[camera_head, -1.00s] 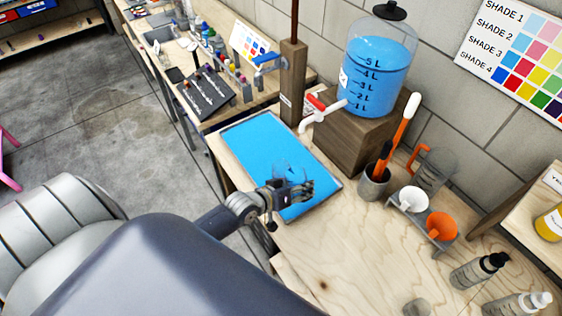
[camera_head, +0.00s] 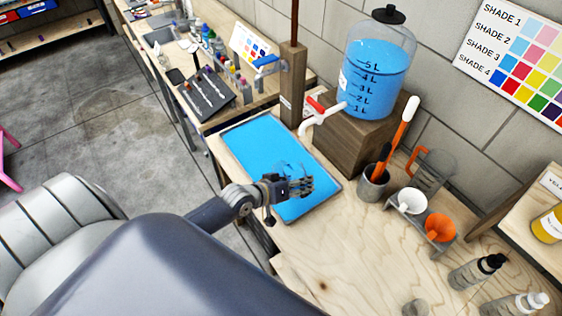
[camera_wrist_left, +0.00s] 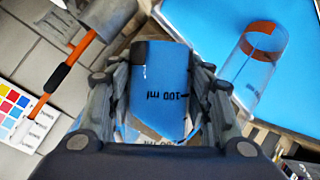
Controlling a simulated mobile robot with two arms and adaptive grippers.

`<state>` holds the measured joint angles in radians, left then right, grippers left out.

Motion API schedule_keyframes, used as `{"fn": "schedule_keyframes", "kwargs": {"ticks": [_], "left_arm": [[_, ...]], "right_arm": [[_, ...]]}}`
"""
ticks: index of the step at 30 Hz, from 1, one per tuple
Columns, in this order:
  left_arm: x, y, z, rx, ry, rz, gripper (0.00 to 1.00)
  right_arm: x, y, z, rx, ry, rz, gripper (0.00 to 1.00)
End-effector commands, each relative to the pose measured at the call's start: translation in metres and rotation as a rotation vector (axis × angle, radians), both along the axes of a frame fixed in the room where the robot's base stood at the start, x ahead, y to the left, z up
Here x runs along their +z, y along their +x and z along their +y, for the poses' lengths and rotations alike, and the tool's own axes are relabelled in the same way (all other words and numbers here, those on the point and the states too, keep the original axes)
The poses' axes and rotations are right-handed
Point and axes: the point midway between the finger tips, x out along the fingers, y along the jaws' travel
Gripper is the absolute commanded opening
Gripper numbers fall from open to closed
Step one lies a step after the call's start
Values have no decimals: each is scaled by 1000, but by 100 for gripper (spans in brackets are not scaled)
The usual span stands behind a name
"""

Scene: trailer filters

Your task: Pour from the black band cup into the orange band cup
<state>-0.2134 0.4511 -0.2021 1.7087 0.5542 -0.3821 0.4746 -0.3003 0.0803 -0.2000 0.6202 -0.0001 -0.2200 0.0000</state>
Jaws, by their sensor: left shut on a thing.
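My left gripper (camera_head: 303,186) is over the blue tray (camera_head: 245,140) on the wooden bench. In the left wrist view it is shut on a clear cup (camera_wrist_left: 165,98) with a 100 ml mark and a dark patch at its upper left, which looks like the black band cup. Blue shows through this cup; I cannot tell whether it is liquid or the tray behind. The clear orange band cup (camera_wrist_left: 252,70) is at the right of the left wrist view, apart from the held cup, against the blue tray. In the head view the cups are too faint to separate. My right gripper is not in view.
A blue-filled dispenser (camera_head: 378,75) stands on a wooden block, its tap (camera_head: 325,115) near the tray's back edge. A grey pot (camera_head: 373,183) with orange-handled tools, a funnel rack (camera_head: 440,247) and bottles (camera_head: 478,270) stand to the right. The front middle of the bench is mostly clear.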

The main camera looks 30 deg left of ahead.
Motion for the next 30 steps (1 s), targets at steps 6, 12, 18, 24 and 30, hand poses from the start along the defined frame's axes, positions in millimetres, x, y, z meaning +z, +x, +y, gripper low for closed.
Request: {"fn": "schedule_keyframes", "kwargs": {"ticks": [6, 12, 18, 24, 30], "left_arm": [[8, 1, 1, 0, -15, 1, 15], [13, 2, 3, 1, -28, 7, 15], [18, 2, 3, 1, -43, 12, 15], [23, 2, 4, 0, -55, 16, 15], [24, 2, 4, 0, -70, 21, 15]], "right_arm": [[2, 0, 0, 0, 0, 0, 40], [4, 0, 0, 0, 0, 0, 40], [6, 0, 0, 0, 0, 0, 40], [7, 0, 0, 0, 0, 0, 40], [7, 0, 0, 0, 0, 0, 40]]}}
